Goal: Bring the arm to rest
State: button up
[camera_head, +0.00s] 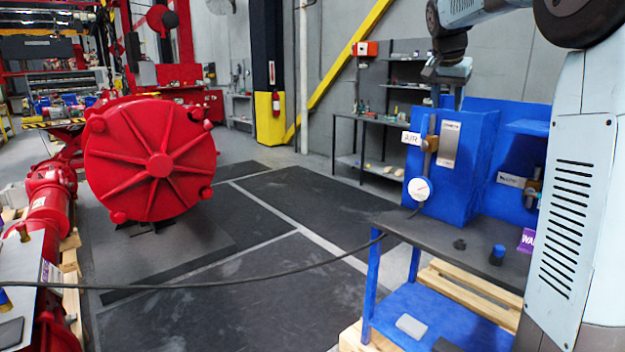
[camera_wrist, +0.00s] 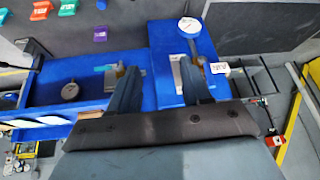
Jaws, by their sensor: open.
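My arm (camera_head: 470,18) reaches in from the upper right in the head view. My gripper (camera_head: 459,100) points down at the top of the blue valve panel (camera_head: 478,170), and part of it is hidden there. In the wrist view, the two fingers of my gripper (camera_wrist: 160,68) are apart with nothing held between them. The blue panel (camera_wrist: 168,85) lies beyond and below them. A brass valve (camera_head: 431,143) by the AIR label (camera_head: 411,138) also shows near the right finger in the wrist view (camera_wrist: 198,60). Whether a finger touches the panel, I cannot tell.
A white gauge (camera_head: 420,189) and black hose (camera_head: 240,285) hang off the panel. The bench (camera_head: 460,245) carries small parts. A large red actuator (camera_head: 150,160) stands at left. Shelves (camera_head: 390,110) stand behind. Dark floor mats (camera_head: 290,200) between are clear apart from the hose.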

jog(key=s+a+f+n+y, duration=0.1)
jog(key=s+f, duration=0.5)
jog(key=s, duration=0.6)
jog(key=s+a+f+n+y, duration=0.1)
jog(key=s+a+f+n, duration=0.3)
jog(key=s, duration=0.8)
jog(key=s+a+f+n+t+y, duration=0.1)
jog(key=s+a+f+n, duration=0.2)
jog(key=s+a+f, duration=0.2)
jog(key=s+f, duration=0.3)
jog(key=s, duration=0.4)
jog(key=shift+s+a, duration=0.25)
jog(key=shift+s, duration=0.15)
jog(key=shift+r, duration=0.1)
jog(key=shift+c, duration=0.5)
